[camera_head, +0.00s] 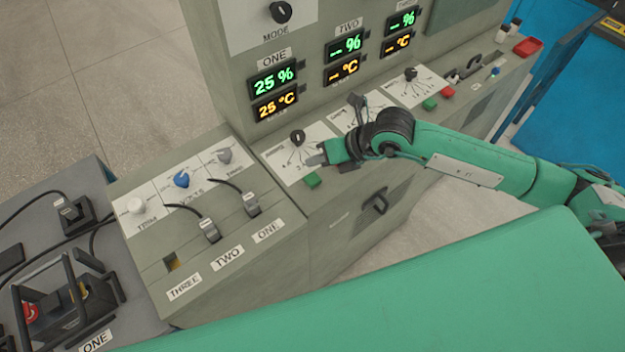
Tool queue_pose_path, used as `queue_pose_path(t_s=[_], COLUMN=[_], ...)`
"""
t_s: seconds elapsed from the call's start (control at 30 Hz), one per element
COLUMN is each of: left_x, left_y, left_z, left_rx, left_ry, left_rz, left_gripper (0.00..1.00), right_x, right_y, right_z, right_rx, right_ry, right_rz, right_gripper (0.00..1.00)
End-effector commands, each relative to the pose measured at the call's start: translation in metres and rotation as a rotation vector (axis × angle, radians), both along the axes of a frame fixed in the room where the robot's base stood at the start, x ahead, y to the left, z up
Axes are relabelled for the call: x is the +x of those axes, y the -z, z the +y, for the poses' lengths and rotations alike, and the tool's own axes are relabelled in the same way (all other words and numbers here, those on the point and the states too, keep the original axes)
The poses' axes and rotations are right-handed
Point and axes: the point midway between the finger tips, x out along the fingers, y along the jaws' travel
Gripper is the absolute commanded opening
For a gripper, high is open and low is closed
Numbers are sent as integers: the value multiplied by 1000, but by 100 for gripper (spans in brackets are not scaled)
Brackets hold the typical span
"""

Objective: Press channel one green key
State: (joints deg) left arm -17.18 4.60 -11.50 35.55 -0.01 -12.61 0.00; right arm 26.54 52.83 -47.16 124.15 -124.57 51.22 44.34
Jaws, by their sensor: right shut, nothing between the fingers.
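The channel one green key (312,180) is a small green block at the front edge of the console, below the channel one dial (297,137). My right gripper (317,158) is shut and empty. Its tip is just above and slightly right of the green key in the picture. I cannot tell whether they touch. The gripper covers the spot right of the key, so any red key there is hidden. The channel one displays (274,80) read 25 % in green and 25 °C in orange. My left gripper is out of view.
Channel two's dial (356,100) stands close behind my right wrist. Channel three has a green key (429,104) and a red key (448,91). A box with plugged cables (211,230) stands left of the console. A drawer handle (374,203) sits on the front face.

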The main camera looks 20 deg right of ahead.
Motion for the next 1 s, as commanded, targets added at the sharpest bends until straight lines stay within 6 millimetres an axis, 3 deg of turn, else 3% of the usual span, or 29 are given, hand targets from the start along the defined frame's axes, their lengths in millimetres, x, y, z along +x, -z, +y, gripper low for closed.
queue_pose_path(t_s=[0.1,0.27,0.47,1.0], left_x=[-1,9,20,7], left_y=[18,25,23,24], left_z=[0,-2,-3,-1], left_rx=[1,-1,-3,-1], left_ry=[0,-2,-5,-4], left_rz=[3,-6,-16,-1], left_gripper=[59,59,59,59], right_x=[0,0,0,0], right_y=[24,35,37,36], right_z=[0,0,0,0], right_rx=[1,0,0,1], right_ry=[0,1,0,-1], right_rz=[1,-1,0,0], right_gripper=[0,0,0,0])
